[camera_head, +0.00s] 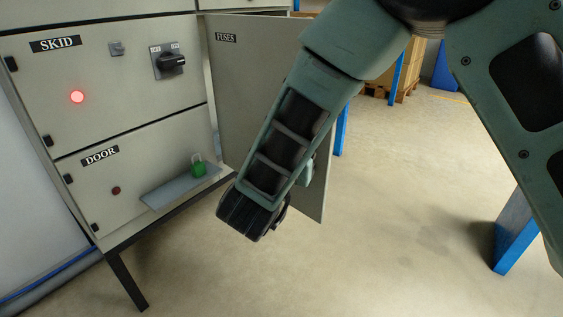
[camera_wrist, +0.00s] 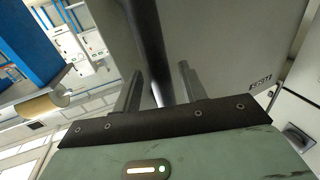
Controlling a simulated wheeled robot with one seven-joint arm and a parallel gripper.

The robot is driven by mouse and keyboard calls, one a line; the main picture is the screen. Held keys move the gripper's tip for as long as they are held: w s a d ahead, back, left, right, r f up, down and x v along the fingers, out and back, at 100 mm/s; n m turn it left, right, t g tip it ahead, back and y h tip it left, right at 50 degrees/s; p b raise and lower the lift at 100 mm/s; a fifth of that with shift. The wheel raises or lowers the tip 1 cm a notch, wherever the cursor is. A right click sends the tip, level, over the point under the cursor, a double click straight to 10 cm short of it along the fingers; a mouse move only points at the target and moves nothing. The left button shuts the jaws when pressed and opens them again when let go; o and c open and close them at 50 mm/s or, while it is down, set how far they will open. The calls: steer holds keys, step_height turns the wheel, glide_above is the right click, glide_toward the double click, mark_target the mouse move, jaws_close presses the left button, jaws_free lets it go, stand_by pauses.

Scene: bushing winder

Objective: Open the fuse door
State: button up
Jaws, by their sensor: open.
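The fuse door (camera_head: 237,95), a grey panel labelled FUSES, stands swung out from the right side of the cabinet in the head view. My arm crosses in front of its right part and hides much of it. In the wrist view the door (camera_wrist: 220,40) fills the upper middle, with its label at the right. My gripper (camera_wrist: 160,90) is open, its two grey fingers apart. A dark upright bar (camera_wrist: 150,45) shows between the fingers; I cannot tell whether they touch it. The head view does not show the fingertips clearly.
The cabinet (camera_head: 120,80) carries SKID and DOOR panels, a black rotary switch (camera_head: 171,62) and a lit red lamp (camera_head: 77,97). A green padlock (camera_head: 198,168) is by a small shelf (camera_head: 165,192). Blue posts (camera_head: 513,232) stand at right; open floor lies between.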

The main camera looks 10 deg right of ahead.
steer(key=p+v, duration=0.3)
steer(key=v, duration=1.3)
steer(key=shift+s+a+p, duration=0.2)
steer(key=shift+s+p, duration=0.05)
steer(key=shift+p, duration=0.05)
steer(key=shift+f, duration=0.1)
steer(key=w+a+r+n+g+y, duration=0.1)
steer(key=w+a+n+g+y, duration=0.2)
steer(key=y, duration=0.4)
steer(key=a+n+g+y, duration=0.1)
steer(key=a+n+y, duration=0.2)
steer(key=a+y, duration=0.3)
steer(key=s+d+n+g+h, duration=0.3)
steer(key=s+d+n+g, duration=0.65)
steer(key=s+d, duration=1)
step_height(320, 180, up, 33)
steer(key=w+m+g+p, duration=0.1)
steer(key=g+p, duration=0.1)
steer(key=p, duration=3.2)
steer(key=shift+w+d+m, duration=0.15)
steer(key=shift+d+m, duration=0.2)
